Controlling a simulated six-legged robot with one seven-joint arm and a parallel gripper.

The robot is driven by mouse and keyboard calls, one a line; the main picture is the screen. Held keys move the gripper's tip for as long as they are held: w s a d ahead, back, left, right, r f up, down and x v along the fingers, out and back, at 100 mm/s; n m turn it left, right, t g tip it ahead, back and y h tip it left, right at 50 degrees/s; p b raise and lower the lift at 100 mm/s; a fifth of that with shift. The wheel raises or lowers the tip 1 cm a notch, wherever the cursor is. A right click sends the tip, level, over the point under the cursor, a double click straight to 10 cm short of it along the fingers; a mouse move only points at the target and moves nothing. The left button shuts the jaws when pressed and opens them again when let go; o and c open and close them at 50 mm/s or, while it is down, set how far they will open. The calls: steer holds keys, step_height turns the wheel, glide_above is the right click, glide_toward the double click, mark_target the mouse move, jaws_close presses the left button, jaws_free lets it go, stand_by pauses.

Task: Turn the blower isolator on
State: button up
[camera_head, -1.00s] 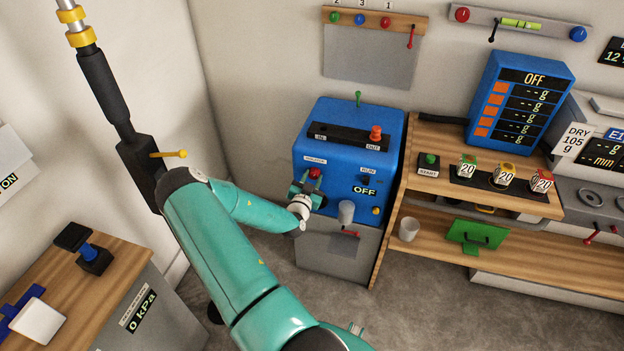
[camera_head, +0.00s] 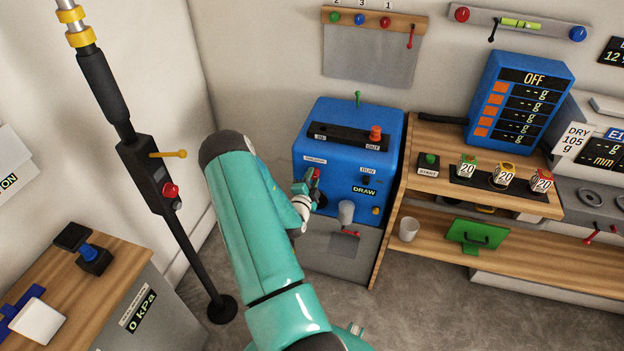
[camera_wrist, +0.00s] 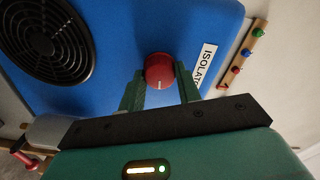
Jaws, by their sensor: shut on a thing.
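The blower is a blue box (camera_head: 376,150) on a grey base, with a small display (camera_head: 364,191) that reads DRAW. Its red isolator knob (camera_head: 316,173) is on the front face, below a white label. In the wrist view the red knob (camera_wrist: 159,68) has a pale mark pointing toward my gripper, next to the ISOLATOR label (camera_wrist: 204,66). My gripper (camera_head: 312,184) is at the knob; in the wrist view its two green fingers (camera_wrist: 160,88) are shut on the knob, one on each side. My forearm hides part of the lower left of the blower.
A black pole (camera_head: 186,245) with a yellow lever and red knob stands left of my arm. A low cabinet (camera_head: 125,265) stands front left.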

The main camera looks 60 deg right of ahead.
steer(key=shift+m, duration=0.7)
steer(key=o, duration=1)
steer(key=shift+c, duration=0.2)
steer(key=shift+a, duration=0.1)
steer(key=s+a, duration=0.2)
steer(key=a, duration=1.1)
steer(key=shift+a, duration=0.25)
